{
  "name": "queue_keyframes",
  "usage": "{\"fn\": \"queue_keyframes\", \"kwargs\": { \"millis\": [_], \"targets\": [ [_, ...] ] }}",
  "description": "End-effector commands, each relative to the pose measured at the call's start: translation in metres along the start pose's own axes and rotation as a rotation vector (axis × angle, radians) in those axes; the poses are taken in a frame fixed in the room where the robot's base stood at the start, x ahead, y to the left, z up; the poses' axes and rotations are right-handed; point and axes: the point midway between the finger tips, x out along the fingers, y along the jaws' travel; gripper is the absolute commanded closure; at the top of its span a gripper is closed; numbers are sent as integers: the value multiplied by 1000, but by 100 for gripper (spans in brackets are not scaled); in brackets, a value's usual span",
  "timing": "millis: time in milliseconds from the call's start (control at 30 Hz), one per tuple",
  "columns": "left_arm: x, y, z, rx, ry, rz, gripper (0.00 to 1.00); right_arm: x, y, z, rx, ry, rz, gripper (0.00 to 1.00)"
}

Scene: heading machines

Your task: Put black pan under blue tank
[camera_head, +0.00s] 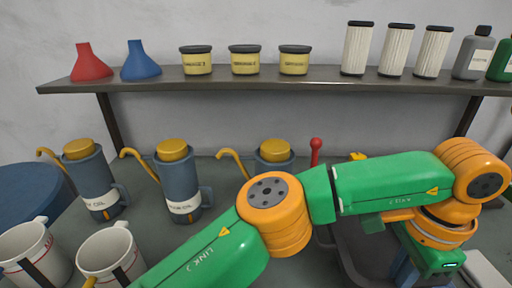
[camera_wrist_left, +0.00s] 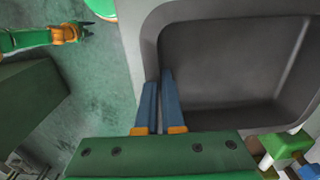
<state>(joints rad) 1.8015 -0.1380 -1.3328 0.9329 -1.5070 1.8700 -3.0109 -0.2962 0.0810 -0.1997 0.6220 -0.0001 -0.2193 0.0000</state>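The black pan (camera_head: 350,245) lies at the front right of the head view, partly hidden behind my left arm. In the left wrist view the pan (camera_wrist_left: 235,60) is a deep dark tray with a thick rim and looks empty. My left gripper (camera_wrist_left: 160,85) has its two blue fingers close together at the pan's left wall, one on each side, and appears shut on it. In the head view the left gripper (camera_head: 405,272) is mostly hidden under its wrist. A round blue tank (camera_head: 30,200) stands at the left edge, partly cut off.
Blue oil jugs (camera_head: 98,185) and white mugs (camera_head: 108,252) stand left of my arm. A wall shelf (camera_head: 270,78) holds funnels, tubs, filters and bottles. A red-knobbed lever (camera_head: 316,148) rises behind my arm. Green floor (camera_wrist_left: 100,80) shows left of the pan.

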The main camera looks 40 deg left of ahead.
Motion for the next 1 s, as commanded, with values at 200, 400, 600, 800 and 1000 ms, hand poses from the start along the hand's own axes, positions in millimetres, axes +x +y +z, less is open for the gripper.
{"fn": "queue_keyframes", "kwargs": {
  "millis": [200, 400, 600, 800, 1000],
  "targets": [
    [5, -1, 3, 0, 2, 1, 100, 7, -1, 2, 0, -2, -1, 50],
    [30, -5, 48, 2, 1, 1, 100, 40, -1, 10, 0, -12, 0, 50],
    [49, -8, 94, -4, 1, 1, 100, 41, -1, 9, 0, -10, -1, 50],
    [60, -9, 116, -3, 0, 1, 100, 40, -2, 8, 1, -8, -2, 50],
    [79, -10, 140, -3, -1, 1, 100, 36, -3, 7, 1, -6, -3, 50]
  ]
}}
